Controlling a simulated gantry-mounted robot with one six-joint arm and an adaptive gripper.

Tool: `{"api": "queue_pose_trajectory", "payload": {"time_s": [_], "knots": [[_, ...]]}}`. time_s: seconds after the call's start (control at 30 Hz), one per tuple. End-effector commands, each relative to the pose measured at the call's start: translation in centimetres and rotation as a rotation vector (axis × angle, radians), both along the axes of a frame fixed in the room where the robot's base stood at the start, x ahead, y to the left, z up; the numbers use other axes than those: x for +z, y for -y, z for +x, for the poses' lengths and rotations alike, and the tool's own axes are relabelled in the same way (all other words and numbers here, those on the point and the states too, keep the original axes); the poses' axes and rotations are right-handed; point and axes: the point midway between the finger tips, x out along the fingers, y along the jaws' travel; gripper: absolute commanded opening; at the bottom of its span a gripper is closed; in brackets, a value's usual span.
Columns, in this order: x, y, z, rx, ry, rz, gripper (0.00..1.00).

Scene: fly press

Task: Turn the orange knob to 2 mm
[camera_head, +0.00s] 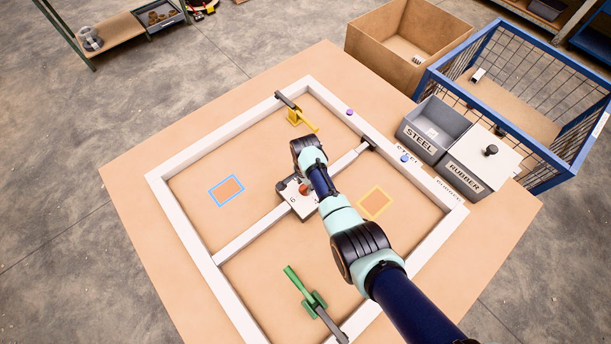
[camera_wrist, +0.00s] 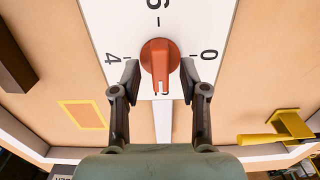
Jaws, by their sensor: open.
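The orange knob (camera_wrist: 160,62) sits on a white dial plate (camera_wrist: 208,22) in the wrist view. A 4 is printed left of it, a 0 right and a 6 above; a mark below is partly hidden. Its raised grip runs roughly up and down in that view; I cannot tell which end is the pointer. My gripper (camera_wrist: 159,76) is open, one finger on each side of the knob, with gaps visible. In the head view the knob (camera_head: 304,188) and plate (camera_head: 298,203) show beside my wrist, which hides part of them.
A white frame (camera_head: 196,237) with a crossbar surrounds the plate on the table. A yellow-handled clamp (camera_head: 296,116) stands at the back and a green-handled one (camera_head: 306,290) in front. STEEL (camera_head: 420,143) and RUBBER (camera_head: 465,180) bins stand at the right.

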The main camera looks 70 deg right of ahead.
Motion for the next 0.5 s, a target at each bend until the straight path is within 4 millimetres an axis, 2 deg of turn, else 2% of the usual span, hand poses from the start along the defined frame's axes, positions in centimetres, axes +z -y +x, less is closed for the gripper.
{"api": "queue_pose_trajectory", "payload": {"time_s": [0.13, 0.3, 0.5], "knots": [[2.3, 0.1, 0.1, 0.0, 0.004, -0.005, 0.44], [6.8, 0.1, 0.1, 0.0, 0.004, -0.005, 0.44], [10.6, 0.1, 0.1, 0.0, 0.003, -0.004, 0.44]]}}
